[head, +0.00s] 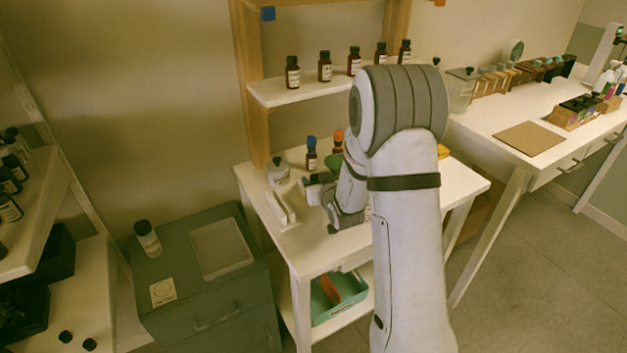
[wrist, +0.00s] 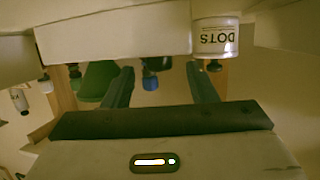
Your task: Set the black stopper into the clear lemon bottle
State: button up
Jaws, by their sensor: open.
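My gripper (head: 308,184) is low over the small white table, partly hidden behind my arm in the head view. In the wrist view my gripper (wrist: 158,70) has its two fingers apart, with nothing held between them. A blue-capped brown bottle (head: 311,158) stands beyond it; its blue cap (wrist: 150,82) shows between the fingers in the wrist view. I cannot pick out the clear lemon bottle for certain. Small dark round pieces (head: 65,337) lie on the white surface at the lower left; I cannot tell whether one is the black stopper.
A white labelled jar (head: 278,174) and a white block-like piece (head: 282,209) are on the small table (head: 318,255). An orange-capped bottle (head: 338,144) stands behind. Brown bottles line the shelf (head: 285,92) above. A dark-capped bottle (head: 147,239) stands on the green cabinet (head: 190,280).

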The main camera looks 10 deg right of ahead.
jog(key=shift+w+f, duration=0.2)
jog(key=shift+w, duration=0.5)
jog(key=shift+c, duration=0.3)
jog(key=c, duration=1)
